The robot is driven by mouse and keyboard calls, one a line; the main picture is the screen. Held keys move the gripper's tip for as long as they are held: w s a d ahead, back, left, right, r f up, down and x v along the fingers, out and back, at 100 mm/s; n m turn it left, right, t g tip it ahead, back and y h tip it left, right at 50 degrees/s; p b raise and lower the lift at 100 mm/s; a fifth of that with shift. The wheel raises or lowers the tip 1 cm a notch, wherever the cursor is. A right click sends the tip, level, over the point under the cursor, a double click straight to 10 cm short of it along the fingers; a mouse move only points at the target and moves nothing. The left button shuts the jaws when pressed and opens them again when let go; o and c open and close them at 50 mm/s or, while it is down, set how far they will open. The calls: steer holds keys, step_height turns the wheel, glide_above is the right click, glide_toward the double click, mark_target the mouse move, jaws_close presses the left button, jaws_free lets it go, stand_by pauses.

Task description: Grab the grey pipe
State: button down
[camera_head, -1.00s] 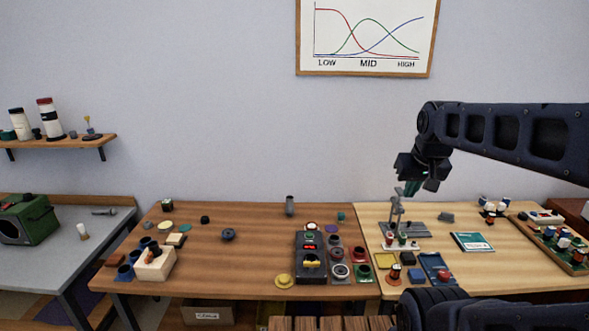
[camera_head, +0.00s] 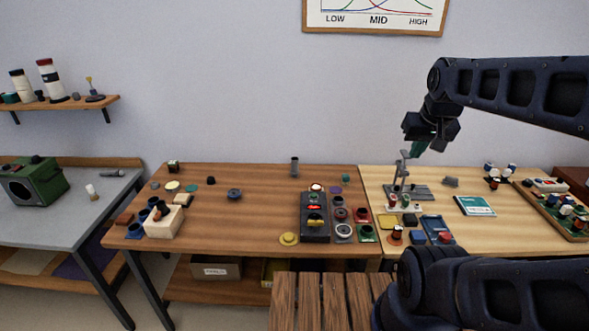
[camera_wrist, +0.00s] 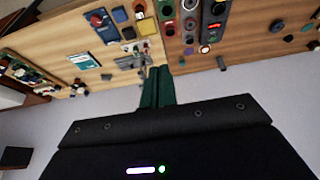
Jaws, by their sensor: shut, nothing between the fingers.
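My gripper (camera_head: 417,149) hangs above the back of the light wood table, close to a grey metal stand (camera_head: 402,172). Its green fingers (camera_wrist: 157,88) are together and hold nothing. The gripper is well apart from the pipe.
A grey cylindrical object (camera_head: 112,173) lies on the grey table. The brown table around the pipe's left is clear.

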stand_by(0.4)
steer(key=c, duration=0.9)
jaws_free()
steer(key=shift+c, duration=0.2)
